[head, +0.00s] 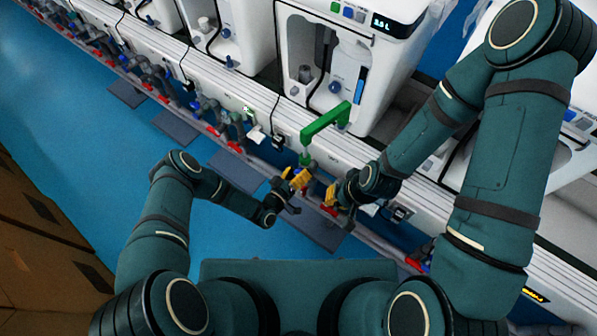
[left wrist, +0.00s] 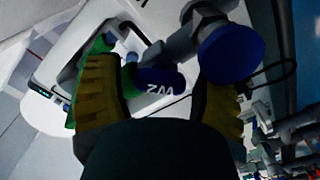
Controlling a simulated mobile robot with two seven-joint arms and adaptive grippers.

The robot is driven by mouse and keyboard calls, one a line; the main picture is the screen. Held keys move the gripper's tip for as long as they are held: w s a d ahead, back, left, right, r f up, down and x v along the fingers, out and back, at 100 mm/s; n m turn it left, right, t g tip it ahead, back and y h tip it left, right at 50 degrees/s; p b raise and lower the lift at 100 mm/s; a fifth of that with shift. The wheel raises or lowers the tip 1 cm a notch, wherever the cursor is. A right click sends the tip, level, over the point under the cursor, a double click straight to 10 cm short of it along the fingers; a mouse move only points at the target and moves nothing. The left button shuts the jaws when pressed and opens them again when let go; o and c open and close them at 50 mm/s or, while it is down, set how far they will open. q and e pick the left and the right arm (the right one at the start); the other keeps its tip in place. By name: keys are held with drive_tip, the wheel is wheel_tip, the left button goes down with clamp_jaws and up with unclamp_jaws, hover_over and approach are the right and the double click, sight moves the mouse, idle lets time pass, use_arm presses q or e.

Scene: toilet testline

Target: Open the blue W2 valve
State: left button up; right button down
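The blue W2 valve (left wrist: 160,82) shows in the left wrist view as a dark blue piece with white lettering, upside down. It lies between the two yellow-brown fingers of my left gripper (left wrist: 162,105), with a gap visible on its right side. The left finger overlaps green piping beside it; contact cannot be told. In the head view my left gripper (head: 297,178) is at the lower end of a green pipe (head: 325,122), and its fingers largely hide the valve. My right gripper (head: 333,194) is just right of it; its finger opening is unclear.
A white toilet test unit (head: 340,60) stands behind the pipe. Red-handled valves (head: 215,131) line the rail to the left.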

use_arm(q)
drive_tip(key=shift+o, duration=0.2)
drive_tip(key=v, duration=0.7)
drive_tip(key=shift+s, duration=0.15)
